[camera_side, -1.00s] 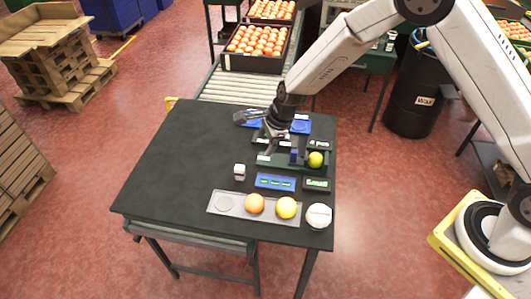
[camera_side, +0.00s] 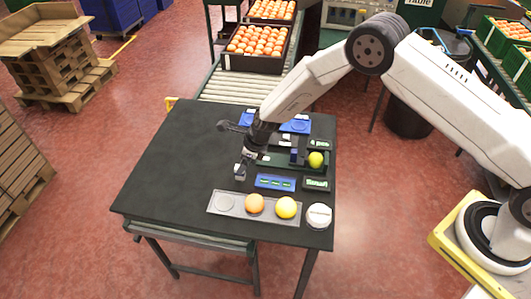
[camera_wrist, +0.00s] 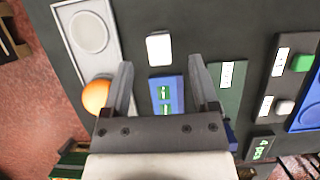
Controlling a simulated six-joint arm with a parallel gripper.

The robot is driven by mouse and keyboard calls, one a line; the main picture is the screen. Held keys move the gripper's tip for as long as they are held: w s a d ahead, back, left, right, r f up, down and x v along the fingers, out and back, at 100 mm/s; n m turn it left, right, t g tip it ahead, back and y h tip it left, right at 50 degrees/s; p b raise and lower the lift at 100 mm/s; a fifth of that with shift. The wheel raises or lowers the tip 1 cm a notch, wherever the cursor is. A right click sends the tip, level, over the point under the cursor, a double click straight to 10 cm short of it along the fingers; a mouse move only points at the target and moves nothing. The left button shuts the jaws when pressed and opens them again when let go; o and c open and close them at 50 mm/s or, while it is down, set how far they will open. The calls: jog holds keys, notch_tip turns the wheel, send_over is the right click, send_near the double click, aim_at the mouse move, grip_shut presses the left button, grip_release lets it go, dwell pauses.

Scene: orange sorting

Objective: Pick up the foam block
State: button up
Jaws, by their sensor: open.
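The foam block, a small white block (camera_side: 239,175), sits on the dark table, left of the blue panel. In the wrist view the white block (camera_wrist: 159,49) lies just beyond the fingertips, roughly centred between them. My gripper (camera_side: 244,163) points down close to the block and partly covers it in the side view. In the wrist view my gripper (camera_wrist: 160,66) has its two fingers spread with nothing between them. I cannot tell the exact height of the fingertips over the block.
A grey tray (camera_side: 236,213) in front holds an orange (camera_side: 254,204) and a yellow fruit (camera_side: 286,207). A blue panel (camera_side: 275,182) is right of the block. The table's left side is clear.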

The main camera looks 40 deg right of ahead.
jog(key=shift+w+a+f, duration=0.15)
jog(key=shift+f, duration=0.3)
jog(key=shift+x, duration=2.55)
grip_shut()
